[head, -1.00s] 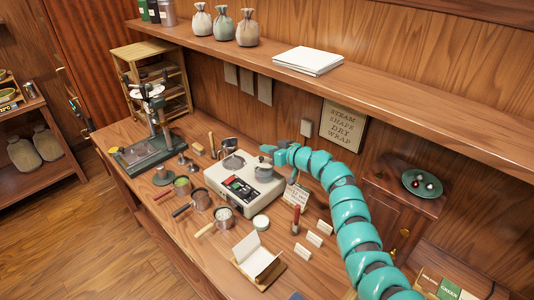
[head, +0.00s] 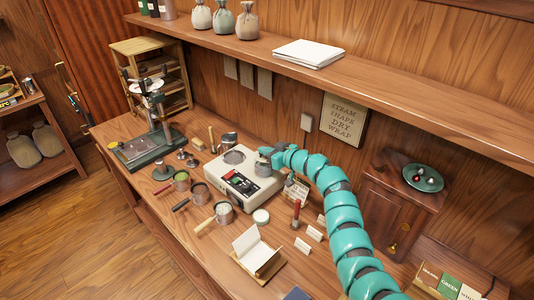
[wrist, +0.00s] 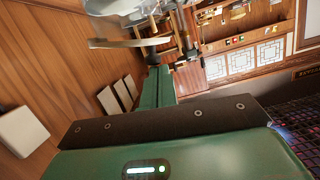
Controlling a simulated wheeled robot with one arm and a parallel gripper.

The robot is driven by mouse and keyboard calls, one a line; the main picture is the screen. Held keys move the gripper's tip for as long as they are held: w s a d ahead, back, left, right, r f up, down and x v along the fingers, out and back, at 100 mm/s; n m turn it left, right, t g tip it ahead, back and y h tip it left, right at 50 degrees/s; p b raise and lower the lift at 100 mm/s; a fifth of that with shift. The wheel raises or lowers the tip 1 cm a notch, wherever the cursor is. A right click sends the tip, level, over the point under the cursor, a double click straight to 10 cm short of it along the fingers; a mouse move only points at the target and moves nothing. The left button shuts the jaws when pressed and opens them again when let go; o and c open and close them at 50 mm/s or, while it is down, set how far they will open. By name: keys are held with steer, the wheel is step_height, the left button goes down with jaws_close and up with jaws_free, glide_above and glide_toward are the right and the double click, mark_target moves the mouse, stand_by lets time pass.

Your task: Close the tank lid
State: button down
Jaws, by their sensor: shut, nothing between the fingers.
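The white steamer unit (head: 238,190) with a dark front panel stands on the bench in the head view. A round metal opening (head: 233,157) is on its left top. A small metal tank (head: 263,169) is on its right top, partly hidden by my gripper (head: 266,153). My gripper is shut and empty, right above or against the tank's top. Its green fingers (wrist: 160,84) show in the wrist view, close to a round grey metal part (wrist: 118,6) and a flat pale edge. I cannot tell the lid's exact angle or whether the fingers touch it.
Small pots with handles (head: 223,212) stand in front of the steamer. A press (head: 150,145) is at left. A sign card (head: 297,190), a red-handled tool (head: 296,213) and a book stand (head: 258,256) are nearby. A shelf (head: 330,75) runs above.

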steer(key=shift+s+a+f+n+t+h+b, duration=0.15)
steer(key=shift+f+n+b, duration=0.3)
steer(key=shift+b, duration=1)
steer(key=shift+s+a+f+n+t+h+b, duration=0.2)
steer(key=shift+f+b, duration=0.3)
steer(key=shift+b, duration=0.9)
steer(key=shift+n+b, duration=0.25)
steer(key=shift+b, duration=0.55)
steer(key=shift+r, duration=0.3)
